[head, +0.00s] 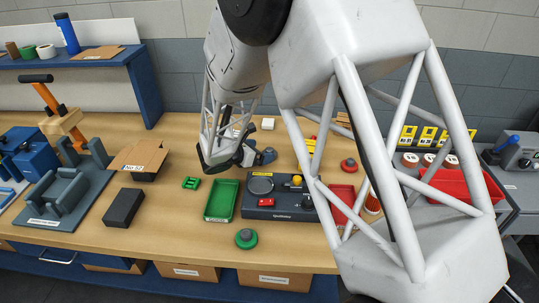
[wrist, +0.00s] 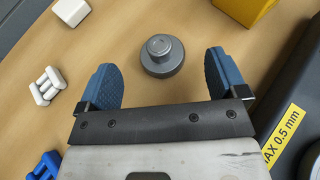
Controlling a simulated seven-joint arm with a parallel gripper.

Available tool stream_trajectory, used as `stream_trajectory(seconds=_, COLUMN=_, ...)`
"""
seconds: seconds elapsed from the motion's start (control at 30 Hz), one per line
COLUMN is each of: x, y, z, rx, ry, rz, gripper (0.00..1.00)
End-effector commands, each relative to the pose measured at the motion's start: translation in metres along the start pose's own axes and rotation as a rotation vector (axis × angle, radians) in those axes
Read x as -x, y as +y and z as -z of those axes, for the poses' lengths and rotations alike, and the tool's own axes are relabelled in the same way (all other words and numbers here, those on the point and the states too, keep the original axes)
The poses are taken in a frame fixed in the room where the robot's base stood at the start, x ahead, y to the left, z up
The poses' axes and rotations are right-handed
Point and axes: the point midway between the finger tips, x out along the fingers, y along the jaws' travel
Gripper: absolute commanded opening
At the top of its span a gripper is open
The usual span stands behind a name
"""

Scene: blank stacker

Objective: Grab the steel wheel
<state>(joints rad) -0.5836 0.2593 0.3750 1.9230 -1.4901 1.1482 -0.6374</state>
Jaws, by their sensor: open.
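The steel wheel (wrist: 162,56) is a grey, stepped metal disc with a smaller hub on top. It sits on the wooden bench in the wrist view, ahead of my gripper (wrist: 161,80). The two blue ribbed fingers are wide apart, with the wheel between and slightly beyond their tips, and no finger touches it. In the head view my gripper (head: 258,157) is low over the back middle of the bench. I cannot make out the wheel there; my arm covers much of that area.
A white block (wrist: 71,11), a white small part (wrist: 47,85) and a blue one (wrist: 44,165) lie left of the gripper. A yellow block (wrist: 245,10) is at upper right. In the head view, a green tray (head: 222,201) and a dark control box (head: 280,200) stand in front.

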Motion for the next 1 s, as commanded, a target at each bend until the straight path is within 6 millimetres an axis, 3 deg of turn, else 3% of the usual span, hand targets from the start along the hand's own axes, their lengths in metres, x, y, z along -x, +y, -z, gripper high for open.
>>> stream_trajectory(seconds=0.17, x=-0.009, y=0.000, z=0.001, rx=0.000, ry=0.000, rz=0.001, gripper=0.91)
stream_trajectory(seconds=0.53, x=-0.047, y=0.001, z=0.002, rx=0.000, ry=0.000, rz=0.001, gripper=0.91)
stream_trajectory(seconds=1.0, x=-0.052, y=0.001, z=0.002, rx=0.000, ry=0.000, rz=0.000, gripper=0.91)
